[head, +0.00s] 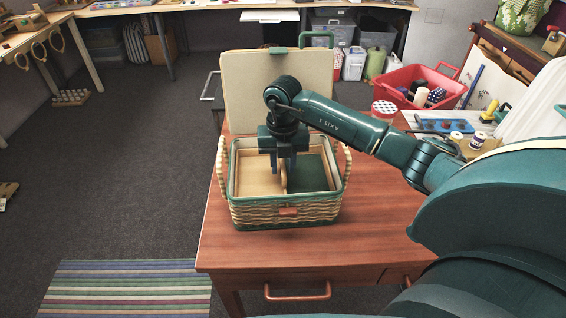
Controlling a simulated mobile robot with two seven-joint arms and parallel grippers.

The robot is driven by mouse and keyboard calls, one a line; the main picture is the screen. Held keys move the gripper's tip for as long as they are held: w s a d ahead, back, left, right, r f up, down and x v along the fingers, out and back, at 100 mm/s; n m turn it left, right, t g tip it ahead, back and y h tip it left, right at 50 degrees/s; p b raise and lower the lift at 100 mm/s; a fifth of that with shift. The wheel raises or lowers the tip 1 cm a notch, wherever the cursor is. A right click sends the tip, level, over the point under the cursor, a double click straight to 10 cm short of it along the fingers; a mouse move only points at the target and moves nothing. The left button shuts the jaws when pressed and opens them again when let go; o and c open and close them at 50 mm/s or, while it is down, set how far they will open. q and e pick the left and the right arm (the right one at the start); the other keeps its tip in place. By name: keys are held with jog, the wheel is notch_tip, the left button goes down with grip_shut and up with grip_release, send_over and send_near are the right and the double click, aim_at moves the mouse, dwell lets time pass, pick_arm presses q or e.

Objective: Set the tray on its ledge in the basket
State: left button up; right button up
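The woven basket (285,212) stands on the red-brown table with its lid (268,92) open and upright at the back. The light wooden tray (256,181) is in the left part of the basket's opening, with an upright tan piece (284,181) at its right side. The right part of the opening shows a dark green lining (308,174). My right gripper (284,168) points straight down over the middle of the basket, its fingertips at the tan piece. I cannot tell whether the fingers press on it. Whether the tray touches its ledge is hidden. My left gripper is out of view.
The table (240,243) is clear in front and to the left of the basket. A red bin (412,75) stands behind. My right arm crosses the table's right side.

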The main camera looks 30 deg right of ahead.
jog(key=shift+o, duration=0.7)
jog(key=shift+w+r, duration=0.1)
jog(key=shift+r, duration=0.5)
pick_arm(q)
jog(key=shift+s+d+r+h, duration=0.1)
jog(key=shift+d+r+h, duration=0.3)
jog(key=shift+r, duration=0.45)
pick_arm(e)
notch_tip(320, 180, up, 6)
jog(key=shift+r, duration=0.2)
jog(key=shift+f, duration=0.1)
